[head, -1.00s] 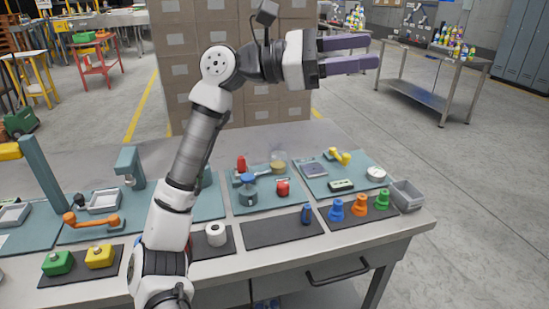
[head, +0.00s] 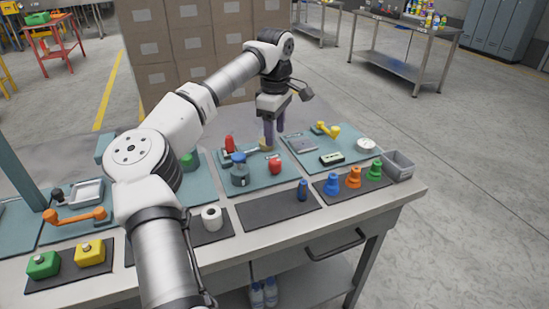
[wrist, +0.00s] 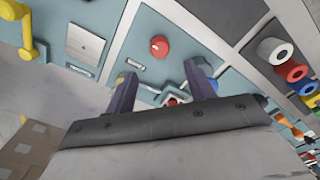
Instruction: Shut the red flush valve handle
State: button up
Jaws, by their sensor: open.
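A red upright piece (head: 229,144), which looks like the flush valve handle, stands at the back left of the middle teal panel (head: 262,184). A red piece (wrist: 172,101), likely the same one, shows partly between my fingers in the wrist view. A round red knob (head: 275,166) sits nearer the panel's front; it also shows in the wrist view (wrist: 160,46). My gripper (head: 269,147) points down over the back of this panel, right of the upright red piece. Its fingers (wrist: 161,76) are open and apart from both. The handle's base is hidden.
A blue-lidded jar (head: 239,172) stands in front of the upright red piece. A yellow handle (head: 326,129) is on the right panel. Blue, orange and green knobs stand on the dark front mat (head: 330,202), beside a grey bin (head: 398,166). Stacked boxes (head: 185,70) stand behind.

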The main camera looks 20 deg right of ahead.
aim_at(275, 161)
notch_tip(275, 161, down, 10)
jog(key=shift+r+p, duration=0.25)
jog(key=shift+p, duration=0.25)
jog(key=shift+c, duration=0.4)
jog(key=c, duration=0.9)
